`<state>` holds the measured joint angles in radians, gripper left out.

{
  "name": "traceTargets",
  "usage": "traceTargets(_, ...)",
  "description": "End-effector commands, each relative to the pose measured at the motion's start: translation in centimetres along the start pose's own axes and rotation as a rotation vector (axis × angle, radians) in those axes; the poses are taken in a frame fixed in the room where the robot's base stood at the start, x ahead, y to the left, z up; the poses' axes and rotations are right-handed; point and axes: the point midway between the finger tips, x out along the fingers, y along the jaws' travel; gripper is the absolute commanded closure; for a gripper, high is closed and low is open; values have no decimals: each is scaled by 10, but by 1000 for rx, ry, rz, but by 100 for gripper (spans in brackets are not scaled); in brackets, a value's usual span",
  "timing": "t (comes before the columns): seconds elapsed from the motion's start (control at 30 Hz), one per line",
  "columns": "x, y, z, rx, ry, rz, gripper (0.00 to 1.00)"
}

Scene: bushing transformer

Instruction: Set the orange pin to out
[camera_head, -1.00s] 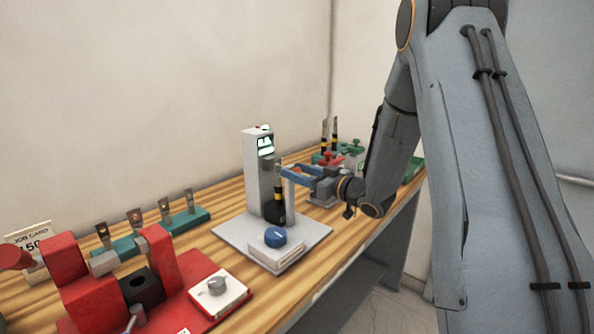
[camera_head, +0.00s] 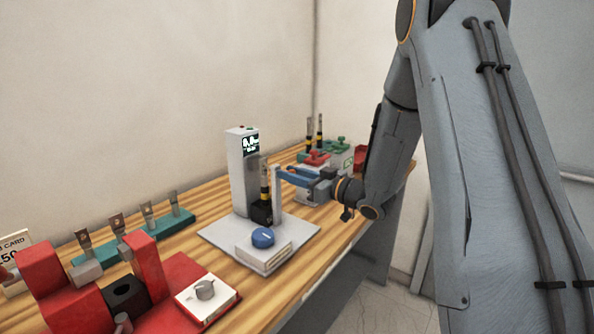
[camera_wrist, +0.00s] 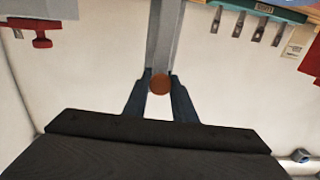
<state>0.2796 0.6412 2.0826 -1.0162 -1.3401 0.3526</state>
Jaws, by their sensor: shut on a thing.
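The orange pin (camera_wrist: 160,85) shows in the wrist view as a round orange-brown end between the fingertips, against a grey post. My gripper (camera_wrist: 160,88) is shut on it, one dark finger on each side. In the head view my gripper (camera_head: 283,174) reaches in from the right with its blue fingers at the top of the slim grey post (camera_head: 276,192). The pin itself is hidden there.
A grey tester column (camera_head: 236,170) with a lit screen stands behind the bushing. A blue knob (camera_head: 263,237) sits on a white box in front. A red fixture (camera_head: 150,260) is at front left. A teal rack (camera_head: 170,224) and green-and-red clamps (camera_head: 325,155) stand further back.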

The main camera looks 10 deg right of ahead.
Motion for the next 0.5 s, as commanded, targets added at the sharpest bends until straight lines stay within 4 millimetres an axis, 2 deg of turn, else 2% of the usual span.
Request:
traceTargets(0.1,0,-8,-1,0,2,-12,100)
traceTargets(0.3,0,-7,-1,0,1,-11,100)
traceTargets(0.33,0,-7,-1,0,1,-11,74)
traceTargets(0.43,0,-7,0,0,1,-11,58)
traceTargets(0.5,0,-8,0,0,1,-12,58)
